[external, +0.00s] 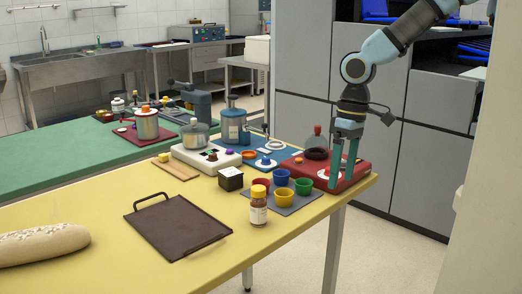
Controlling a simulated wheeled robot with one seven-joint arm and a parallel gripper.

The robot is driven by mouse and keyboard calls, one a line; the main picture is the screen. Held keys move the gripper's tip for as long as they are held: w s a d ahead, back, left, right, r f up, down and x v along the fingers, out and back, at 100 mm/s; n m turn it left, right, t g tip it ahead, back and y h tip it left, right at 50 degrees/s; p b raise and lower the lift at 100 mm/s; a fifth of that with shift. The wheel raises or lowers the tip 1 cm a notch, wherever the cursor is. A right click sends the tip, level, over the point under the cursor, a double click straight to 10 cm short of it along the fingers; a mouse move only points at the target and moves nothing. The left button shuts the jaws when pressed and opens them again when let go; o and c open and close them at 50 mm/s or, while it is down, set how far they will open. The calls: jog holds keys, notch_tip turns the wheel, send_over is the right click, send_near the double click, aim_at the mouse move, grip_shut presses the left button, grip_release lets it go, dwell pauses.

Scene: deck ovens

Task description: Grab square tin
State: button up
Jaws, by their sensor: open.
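Red, blue, yellow and green cups (272,198) stand on a grey mat. A jar with a yellow lid (258,207), a dark handled tray (176,228) and a loaf (40,245) are nearer. A white base (190,157) stands behind the box.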

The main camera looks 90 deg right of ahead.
jog(key=w+d+m+t+y, duration=0.1)
jog(key=w+d+m+y, duration=0.2)
jog(key=w+d+m, duration=0.35)
jog(key=m+t+y+b, duration=0.25)
jog(key=m+t, duration=0.65)
jog(key=m, duration=0.6)
send_over(234, 170)
jog(key=s+d, duration=0.2)
jog(key=s, duration=0.1)
jog(key=f, duration=0.1)
jog(key=shift+y, duration=0.55)
jog(key=f, duration=1)
jog(key=shift+w+a+p, duration=0.1)
jog(key=shift+w+p, duration=0.1)
jog(key=shift+p, duration=0.2)
jog(key=shift+a+f, duration=0.1)
jog(key=shift+f, duration=0.15)
jog(key=shift+p+x, duration=0.65)
jog(key=shift+x, duration=1.8)
jog(key=shift+c, duration=0.2)
